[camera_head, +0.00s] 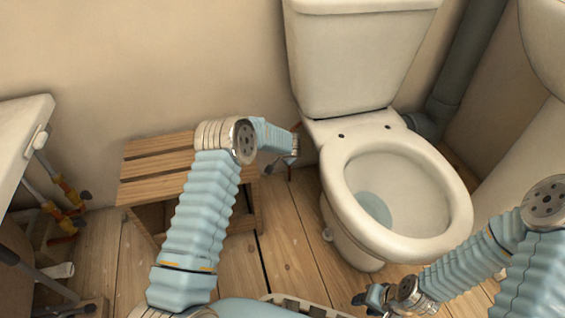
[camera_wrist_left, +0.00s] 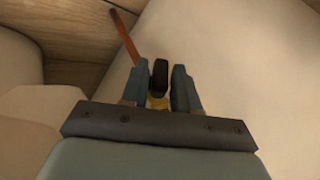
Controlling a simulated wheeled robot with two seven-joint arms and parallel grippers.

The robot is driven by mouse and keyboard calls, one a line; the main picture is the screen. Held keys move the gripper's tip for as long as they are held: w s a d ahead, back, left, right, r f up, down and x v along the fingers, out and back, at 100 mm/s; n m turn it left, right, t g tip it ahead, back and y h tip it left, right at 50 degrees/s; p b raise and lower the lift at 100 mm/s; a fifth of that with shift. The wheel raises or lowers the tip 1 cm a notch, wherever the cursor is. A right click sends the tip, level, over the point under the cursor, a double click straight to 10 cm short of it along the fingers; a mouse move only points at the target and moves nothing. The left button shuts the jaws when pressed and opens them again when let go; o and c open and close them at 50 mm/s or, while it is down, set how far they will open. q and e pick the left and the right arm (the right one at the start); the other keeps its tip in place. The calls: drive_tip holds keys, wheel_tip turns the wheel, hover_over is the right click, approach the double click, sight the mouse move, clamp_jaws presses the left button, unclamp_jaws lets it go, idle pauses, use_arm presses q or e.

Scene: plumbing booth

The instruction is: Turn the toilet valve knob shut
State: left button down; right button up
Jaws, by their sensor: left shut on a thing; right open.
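In the left wrist view, the dark valve knob (camera_wrist_left: 160,74) sits between the two fingers of my left gripper (camera_wrist_left: 160,80), which is shut on it. A brass-coloured part shows just below the knob, and a copper pipe (camera_wrist_left: 126,36) runs away from it at the upper left. In the head view, my left gripper (camera_head: 282,163) is beside the toilet (camera_head: 365,62), on its left near the wall; the knob itself is too hidden there to make out. My right gripper (camera_head: 374,298) is open and empty, low in front of the bowl.
A slatted wooden bench (camera_head: 150,188) stands behind my left arm, left of the toilet. A sink (camera_head: 20,125) with pipes below is at the far left. A grey drain pipe (camera_head: 462,70) rises behind the toilet at right. Bare floor (camera_head: 285,245) lies between bench and bowl.

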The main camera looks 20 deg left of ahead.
use_arm(q)
drive_tip(key=shift+d+f+m+t+y+b, duration=0.35)
drive_tip(key=shift+f+y+b, duration=0.2)
drive_tip(key=shift+b, duration=0.7)
drive_tip(key=shift+s+a+r+t+y+p, duration=0.1)
drive_tip(key=shift+r+t+y+p, duration=0.15)
drive_tip(key=shift+r+y+p, duration=0.25)
drive_tip(key=shift+a+f+t+y, duration=0.15)
drive_tip(key=shift+t+y, duration=0.15)
drive_tip(key=shift+y, duration=0.15)
use_arm(e)
wheel_tip(320, 180, down, 3)
drive_tip(key=shift+w+f, duration=0.1)
use_arm(q)
drive_tip(key=c, duration=1.1)
unclamp_jaws()
drive_tip(key=shift+o, duration=0.2)
